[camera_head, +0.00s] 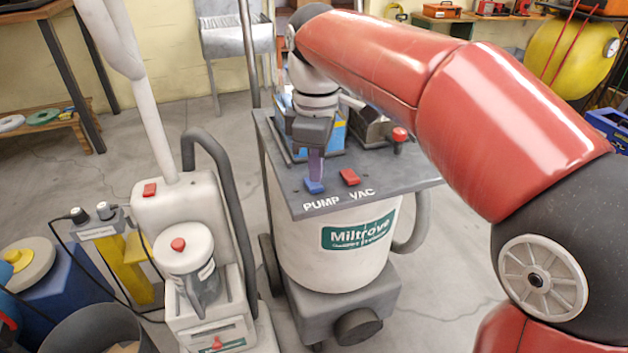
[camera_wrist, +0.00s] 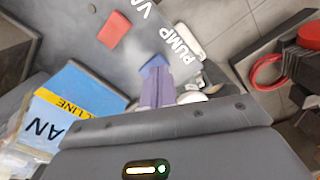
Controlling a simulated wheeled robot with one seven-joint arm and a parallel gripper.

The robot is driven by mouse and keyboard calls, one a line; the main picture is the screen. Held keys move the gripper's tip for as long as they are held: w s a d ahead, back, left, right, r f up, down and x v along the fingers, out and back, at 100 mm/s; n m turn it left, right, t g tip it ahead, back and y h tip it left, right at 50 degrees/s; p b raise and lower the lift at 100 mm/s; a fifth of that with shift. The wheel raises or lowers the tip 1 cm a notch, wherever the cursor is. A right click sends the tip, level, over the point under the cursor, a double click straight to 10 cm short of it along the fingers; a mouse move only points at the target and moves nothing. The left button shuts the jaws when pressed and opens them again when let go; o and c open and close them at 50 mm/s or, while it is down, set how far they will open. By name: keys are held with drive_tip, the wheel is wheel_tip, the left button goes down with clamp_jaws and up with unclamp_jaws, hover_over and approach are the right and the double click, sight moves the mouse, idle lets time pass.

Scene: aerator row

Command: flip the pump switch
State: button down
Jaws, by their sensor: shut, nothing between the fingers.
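The pump switch (camera_head: 314,186) is a blue rocker on the grey top panel (camera_head: 283,190), just behind the printed word PUMP. It also shows in the wrist view (camera_wrist: 154,62), right at the fingertips. A red switch (camera_head: 349,177) sits to its right behind the word VAC and shows in the wrist view (camera_wrist: 114,29). My gripper (camera_head: 315,176) points down with its purple fingers shut and empty, their tips at the blue switch. The fingers show in the wrist view (camera_wrist: 156,80) too. I cannot tell whether the tips touch the switch, and they hide part of it.
A blue box (camera_head: 336,130) and a red-knobbed valve (camera_head: 399,136) stand on the panel behind the switches. A white machine with a black hose loop (camera_head: 215,160) stands close on the left. The floor (camera_head: 450,270) at front right is clear.

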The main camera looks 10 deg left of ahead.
sight(316, 186)
drive_tip(key=shift+f+b, duration=0.6)
drive_tip(key=shift+f, duration=0.4)
idle(0.6)
wheel_tip(316, 186, up, 5)
drive_tip(key=p, duration=0.5)
drive_tip(key=shift+r, duration=1.05)
